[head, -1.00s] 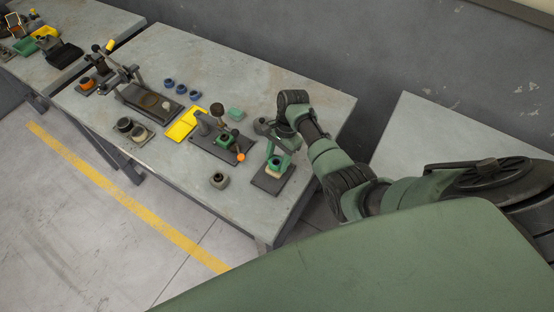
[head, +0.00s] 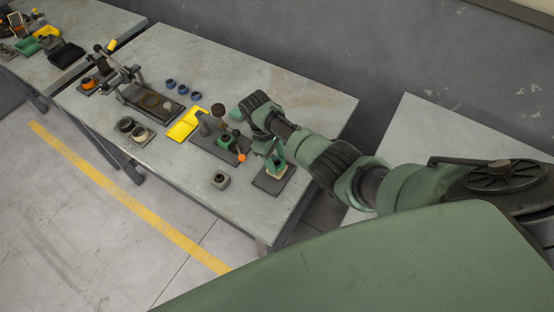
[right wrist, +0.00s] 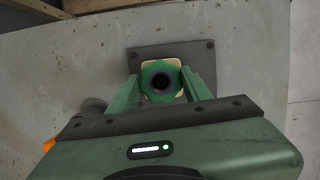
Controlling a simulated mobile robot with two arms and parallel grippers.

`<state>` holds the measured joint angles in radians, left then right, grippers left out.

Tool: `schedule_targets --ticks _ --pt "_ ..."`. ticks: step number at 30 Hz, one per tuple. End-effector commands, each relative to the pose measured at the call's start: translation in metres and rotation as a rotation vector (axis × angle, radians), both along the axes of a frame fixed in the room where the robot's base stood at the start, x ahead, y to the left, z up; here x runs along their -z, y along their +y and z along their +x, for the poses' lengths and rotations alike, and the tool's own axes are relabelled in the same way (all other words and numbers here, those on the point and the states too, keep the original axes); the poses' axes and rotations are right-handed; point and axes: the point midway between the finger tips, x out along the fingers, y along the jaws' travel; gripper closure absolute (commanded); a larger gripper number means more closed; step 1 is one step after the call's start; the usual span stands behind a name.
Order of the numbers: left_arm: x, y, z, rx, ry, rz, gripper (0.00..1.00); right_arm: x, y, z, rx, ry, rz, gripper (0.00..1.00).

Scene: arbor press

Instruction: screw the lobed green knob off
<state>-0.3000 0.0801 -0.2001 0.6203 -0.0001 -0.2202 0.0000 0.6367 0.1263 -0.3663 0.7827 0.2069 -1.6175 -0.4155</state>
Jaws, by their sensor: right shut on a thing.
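The lobed green knob (right wrist: 160,82) shows in the right wrist view as a green shape with a dark round hole in its middle. It sits over a pale block on a dark base plate (right wrist: 198,56). My right gripper (right wrist: 160,88) is shut on it, with one green finger on each side. In the head view the right gripper (head: 272,158) reaches down over the same dark base plate (head: 268,185), near the table's right end; there the fingers and the knob are hard to tell apart. My left gripper is not in view.
Left of the gripper stands a dark fixture with an orange ball (head: 241,157). A yellow tray (head: 184,127) and several blue rings lie further left. The table's front right corner is clear.

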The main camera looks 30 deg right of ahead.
Motion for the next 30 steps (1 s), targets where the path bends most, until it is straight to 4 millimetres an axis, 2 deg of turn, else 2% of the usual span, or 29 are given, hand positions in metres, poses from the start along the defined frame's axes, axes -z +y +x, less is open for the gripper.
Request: schedule_targets --ticks 1,3,6,30 --pt "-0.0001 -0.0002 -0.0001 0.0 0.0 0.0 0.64 -0.0009 0.0003 0.0013 -0.04 -0.005 0.0 0.57" --pt "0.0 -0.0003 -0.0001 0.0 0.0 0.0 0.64 -0.0009 0.0006 0.0013 -0.029 -0.004 0.001 0.77" --pt "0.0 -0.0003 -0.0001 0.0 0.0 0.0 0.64 -0.0006 0.0007 0.0009 -0.028 -0.003 0.003 1.0" --pt "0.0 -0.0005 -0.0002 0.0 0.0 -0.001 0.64 -0.0097 0.0006 0.0002 -0.024 -0.002 0.003 1.0"
